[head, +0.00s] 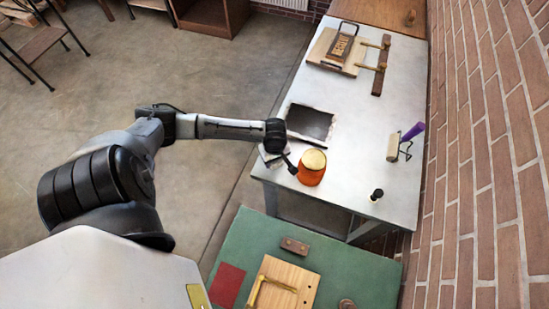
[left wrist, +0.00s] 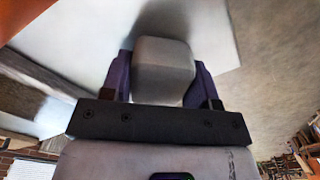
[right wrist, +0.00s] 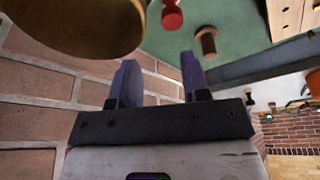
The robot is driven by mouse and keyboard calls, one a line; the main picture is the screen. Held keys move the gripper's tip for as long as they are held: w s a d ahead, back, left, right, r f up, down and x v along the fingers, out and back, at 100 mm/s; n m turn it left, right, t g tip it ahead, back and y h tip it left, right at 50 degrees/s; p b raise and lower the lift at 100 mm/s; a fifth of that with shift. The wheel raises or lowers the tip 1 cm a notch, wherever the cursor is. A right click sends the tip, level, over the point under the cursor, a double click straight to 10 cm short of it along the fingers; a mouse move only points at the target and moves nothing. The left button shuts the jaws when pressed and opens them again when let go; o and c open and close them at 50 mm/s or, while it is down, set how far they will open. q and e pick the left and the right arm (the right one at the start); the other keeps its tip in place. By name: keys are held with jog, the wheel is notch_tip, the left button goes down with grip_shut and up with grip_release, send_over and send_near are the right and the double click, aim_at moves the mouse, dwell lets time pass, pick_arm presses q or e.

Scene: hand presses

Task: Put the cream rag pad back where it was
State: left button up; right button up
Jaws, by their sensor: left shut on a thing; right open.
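The cream rag pad (left wrist: 163,68) is a pale rounded block between the fingers of my left gripper (left wrist: 162,82) in the left wrist view. The gripper is shut on it. In the head view my left gripper (head: 276,154) hangs down at the left edge of the white table, beside an orange jar; the pad is mostly hidden there. My right gripper (right wrist: 157,82) is open and empty in the right wrist view, near the brick wall and the green bench. It does not show in the head view.
The white table (head: 350,185) bears a dark slab (head: 310,122), the orange jar (head: 312,170), a small black-topped bottle (head: 376,195), a cream block by a wire stand (head: 393,147) and a wooden press (head: 340,50). The green bench (head: 245,240) stands nearer. The brick wall (head: 490,150) bounds the right.

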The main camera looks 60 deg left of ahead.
pick_arm(q)
jog(key=o, duration=0.8)
notch_tip(320, 180, up, 12)
jog(key=p, duration=0.2)
jog(key=s+d+f+m+t+h, duration=0.1)
jog(key=s+d+f+m, duration=0.2)
jog(key=d+m, duration=0.35)
jog(key=s+d+f+m+t, duration=0.1)
jog(key=s+d+f+m, duration=0.1)
jog(key=s+d+m, duration=0.45)
jog(key=shift+s+d+r+m+t+y, duration=0.2)
jog(key=shift+s+d+r+m, duration=0.25)
jog(key=shift+s+d+m, duration=0.5)
jog(key=shift+s+d+r+m+t+y, duration=0.1)
jog(key=shift+s+d+r+m+t, duration=0.35)
jog(key=shift+d+m, duration=0.8)
jog(key=shift+s+d+r+m+t+y, duration=0.15)
jog(key=shift+s+d+r+m, duration=0.35)
jog(key=shift+s+d+m, duration=0.5)
jog(key=shift+w+d, duration=0.1)
jog(key=shift+w, duration=0.05)
